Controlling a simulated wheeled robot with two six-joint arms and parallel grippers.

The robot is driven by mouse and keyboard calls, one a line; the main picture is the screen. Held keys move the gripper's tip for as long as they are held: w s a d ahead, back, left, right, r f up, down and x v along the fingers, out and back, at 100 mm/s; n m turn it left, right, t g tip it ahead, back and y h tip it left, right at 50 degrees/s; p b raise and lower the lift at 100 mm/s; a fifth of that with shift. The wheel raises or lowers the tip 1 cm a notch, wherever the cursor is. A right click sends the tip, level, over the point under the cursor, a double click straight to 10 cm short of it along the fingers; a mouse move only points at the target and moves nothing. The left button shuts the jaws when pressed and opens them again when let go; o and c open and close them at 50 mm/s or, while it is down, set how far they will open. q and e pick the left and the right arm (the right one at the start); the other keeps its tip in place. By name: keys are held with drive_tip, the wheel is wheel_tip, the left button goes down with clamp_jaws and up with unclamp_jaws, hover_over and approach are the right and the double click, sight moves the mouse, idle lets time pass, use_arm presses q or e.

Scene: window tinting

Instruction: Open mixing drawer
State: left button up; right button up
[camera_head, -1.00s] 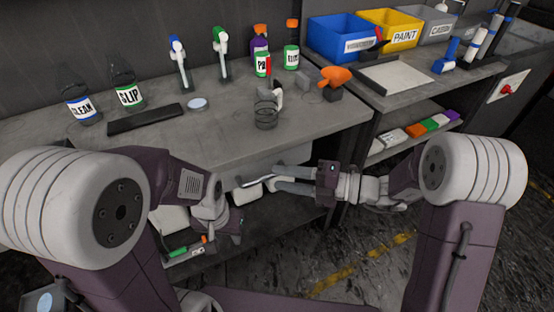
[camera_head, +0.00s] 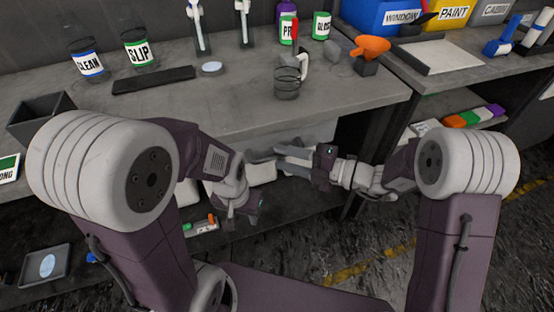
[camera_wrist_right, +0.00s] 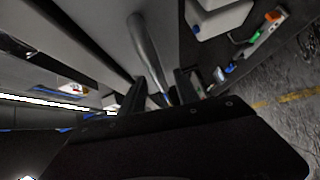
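The mixing drawer (camera_head: 306,137) is a grey front under the workbench's edge, partly hidden behind my right gripper. In the right wrist view its metal bar handle (camera_wrist_right: 143,42) runs down between my right gripper's fingers (camera_wrist_right: 166,80). The fingers stand apart on either side of the bar; firm contact is not visible. In the head view the right gripper (camera_head: 283,160) points left at the handle (camera_head: 258,157). My left gripper (camera_head: 243,212) hangs lower, by the shelf under the bench, with no object visible in it; its fingers are unclear. The drawer looks shut or nearly so.
The workbench (camera_head: 200,103) carries a CLEAN jar (camera_head: 88,63), a SLIP jar (camera_head: 139,54), a black mat (camera_head: 167,79) and a wire-banded cup (camera_head: 287,82). A dark bin (camera_head: 40,115) stands at the left. The floor (camera_head: 400,255) at the right is clear.

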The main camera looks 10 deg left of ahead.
drive_tip(key=shift+x, duration=1.25)
clamp_jaws()
idle(0.4)
